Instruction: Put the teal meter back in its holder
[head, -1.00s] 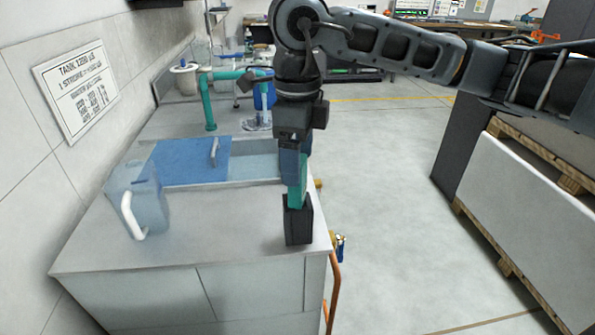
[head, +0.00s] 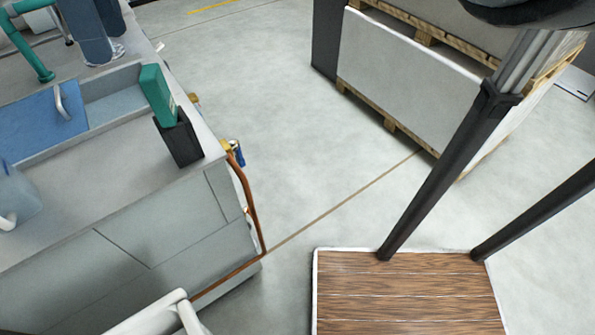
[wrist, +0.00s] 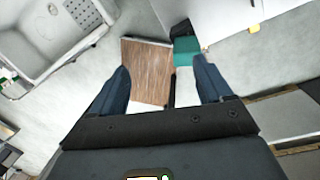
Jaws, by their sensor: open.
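The teal meter (head: 157,92) stands upright in its black holder (head: 178,140), near the right edge of the counter. Its lower end is hidden inside the holder; its upper part sticks out. How fully it is seated I cannot tell. In the wrist view the teal meter (wrist: 187,52) shows between the finger lines, nearer the right finger, with part of the dark holder (wrist: 181,28) beyond it. My gripper (head: 106,50) is at the top left of the head view, with two slate-blue fingers spread and empty. The open gripper (wrist: 168,84) also shows in the wrist view, apart from the meter.
A blue lid (head: 40,122) with a handle and a pale jug (head: 15,198) are on the counter to the left. A copper pipe (head: 250,205) runs down the counter's right side. Stacked boards on pallets (head: 410,75) stand across a clear floor (head: 270,110).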

